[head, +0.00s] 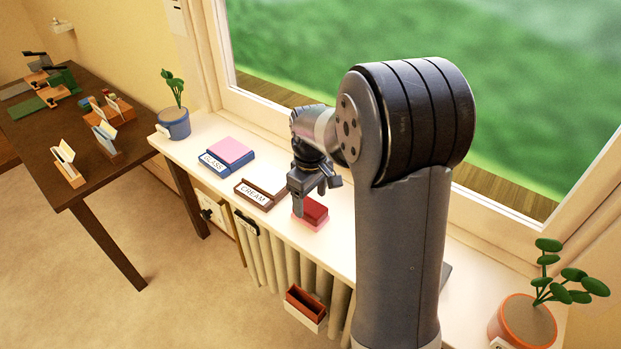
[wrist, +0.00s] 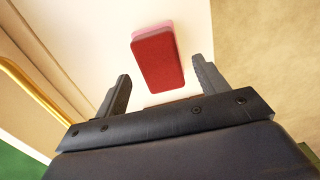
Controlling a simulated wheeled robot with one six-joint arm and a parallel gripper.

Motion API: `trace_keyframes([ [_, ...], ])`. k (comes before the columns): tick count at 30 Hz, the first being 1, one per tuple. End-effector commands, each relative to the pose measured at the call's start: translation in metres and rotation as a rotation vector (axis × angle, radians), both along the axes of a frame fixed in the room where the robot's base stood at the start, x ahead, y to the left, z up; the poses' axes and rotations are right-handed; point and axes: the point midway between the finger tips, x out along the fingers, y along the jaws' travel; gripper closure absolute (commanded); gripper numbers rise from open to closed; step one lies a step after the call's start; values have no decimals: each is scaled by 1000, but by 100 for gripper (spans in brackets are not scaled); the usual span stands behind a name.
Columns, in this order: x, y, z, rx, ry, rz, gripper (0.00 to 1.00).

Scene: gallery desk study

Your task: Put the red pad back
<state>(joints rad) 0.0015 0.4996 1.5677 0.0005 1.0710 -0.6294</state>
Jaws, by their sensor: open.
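The red pad (head: 315,209) is a small dark red block on the white windowsill, with a pink layer showing at its edge. In the wrist view the red pad (wrist: 158,62) lies flat just beyond the fingertips, roughly centred between them. My gripper (head: 309,200) is above and beside it in the head view, pointing down, and hides part of it. In the wrist view my gripper (wrist: 162,72) has its two fingers wide apart with nothing between them.
To the left on the sill (head: 345,258) stand a brown CREAM holder (head: 243,193), a blue holder (head: 214,165) with a pink pad, and a blue-potted plant (head: 174,124). A reddish-brown open box (head: 306,304) sits low by the radiator. A potted plant (head: 527,320) stands at right.

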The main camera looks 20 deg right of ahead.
Motion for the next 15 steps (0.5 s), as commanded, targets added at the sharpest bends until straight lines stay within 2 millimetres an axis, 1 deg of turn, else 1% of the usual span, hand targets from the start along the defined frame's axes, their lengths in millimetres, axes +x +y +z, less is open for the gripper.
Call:
trace_keyframes([
  [1,1,0,13,0,-6,0,31],
  [3,1,0,28,1,-6,0,31],
  [7,1,0,55,0,-5,0,31],
  [12,0,0,79,0,-1,0,31],
  [15,0,0,86,0,-1,0,31],
])
